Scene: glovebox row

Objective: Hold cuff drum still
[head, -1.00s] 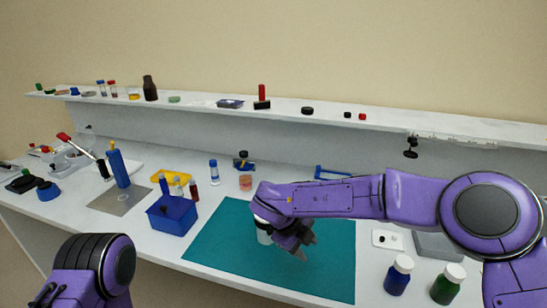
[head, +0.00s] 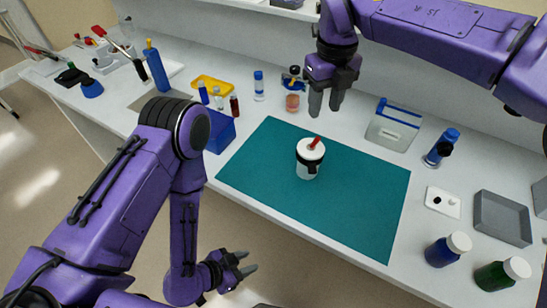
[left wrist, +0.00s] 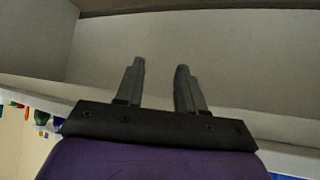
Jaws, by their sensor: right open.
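The cuff drum appears to be the white cylinder with a dark band (head: 309,166), upright on the teal mat (head: 360,205). A red piece (head: 314,143) sticks up from its top. My right gripper (head: 325,103) is open and empty, fingers pointing down, behind the drum and clear of it. My left gripper (head: 250,262) is in front of the bench's front edge, apart from the drum. In the left wrist view my left gripper (left wrist: 160,75) shows its two fingers apart with nothing between them.
A blue bin (head: 220,132) stands left of the mat. Blue-bodied (head: 440,252) and green (head: 495,275) white-capped bottles stand at the right front, near a grey tray (head: 503,218). A blue-handled grey holder (head: 392,128) is behind the mat. The mat around the drum is clear.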

